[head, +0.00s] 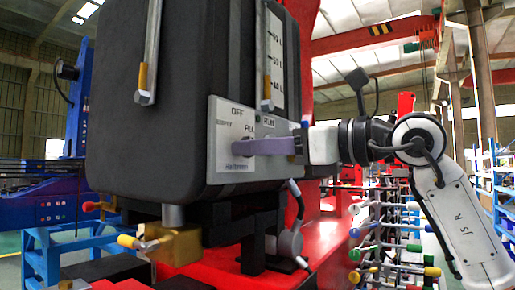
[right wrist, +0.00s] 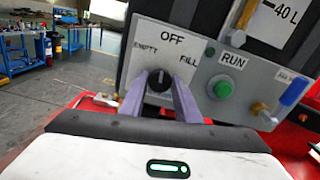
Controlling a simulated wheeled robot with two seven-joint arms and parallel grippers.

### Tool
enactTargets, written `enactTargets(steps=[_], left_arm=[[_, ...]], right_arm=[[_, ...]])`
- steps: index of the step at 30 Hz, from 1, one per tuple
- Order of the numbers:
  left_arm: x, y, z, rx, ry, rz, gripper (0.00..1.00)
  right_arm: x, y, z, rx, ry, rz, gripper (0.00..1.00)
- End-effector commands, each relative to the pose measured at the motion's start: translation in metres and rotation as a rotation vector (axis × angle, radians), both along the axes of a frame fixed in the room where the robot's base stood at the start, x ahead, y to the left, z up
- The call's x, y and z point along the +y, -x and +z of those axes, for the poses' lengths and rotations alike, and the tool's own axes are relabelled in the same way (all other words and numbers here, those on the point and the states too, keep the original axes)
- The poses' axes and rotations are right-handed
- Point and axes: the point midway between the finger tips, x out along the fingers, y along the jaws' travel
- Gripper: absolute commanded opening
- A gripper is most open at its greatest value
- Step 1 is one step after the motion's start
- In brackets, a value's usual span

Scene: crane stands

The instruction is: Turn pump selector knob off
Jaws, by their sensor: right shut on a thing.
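The pump selector knob (right wrist: 159,82) is small and black, on a grey panel (right wrist: 145,35) with EMPTY at its left, OFF above it and FILL at its right. In the right wrist view a thin light mark on the knob seems to point up toward OFF, but it is small. My right gripper (right wrist: 160,80) has its purple fingers shut on the knob, one on each side. In the head view my right gripper (head: 240,147) reaches the panel from the right, and its fingers hide the knob. My left gripper is not in view.
The panel is on a large black tank (head: 170,80). To the right of the knob are a green RUN button (right wrist: 222,88) and a blue-handled valve (right wrist: 295,90). A brass fitting with a yellow-tipped lever (head: 130,242) is below the tank. Coloured valve handles (head: 390,255) stand at lower right.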

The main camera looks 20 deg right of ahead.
Motion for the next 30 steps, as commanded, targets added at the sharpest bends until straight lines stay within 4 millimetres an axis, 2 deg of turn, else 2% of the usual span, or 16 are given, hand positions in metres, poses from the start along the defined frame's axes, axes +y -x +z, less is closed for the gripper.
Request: enactTargets(steps=[9, 25, 26, 28, 30], left_arm=[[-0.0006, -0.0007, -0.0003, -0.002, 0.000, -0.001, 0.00], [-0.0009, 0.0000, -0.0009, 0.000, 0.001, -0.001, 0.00], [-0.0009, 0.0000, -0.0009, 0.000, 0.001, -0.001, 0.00], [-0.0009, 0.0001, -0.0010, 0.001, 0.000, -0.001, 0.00], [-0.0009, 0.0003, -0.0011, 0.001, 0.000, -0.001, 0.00]], right_arm=[[0.0001, 0.0001, -0.0005, 0.075, -0.095, 0.000, 0.07], [0.0001, 0.0001, -0.0003, 0.089, -0.112, 0.000, 0.07], [0.0001, 0.0001, -0.0003, 0.089, -0.112, 0.000, 0.34], [0.0001, 0.0001, -0.0003, 0.089, -0.112, 0.000, 0.46], [0.0001, 0.0001, -0.0002, 0.088, -0.111, 0.000, 0.48]])
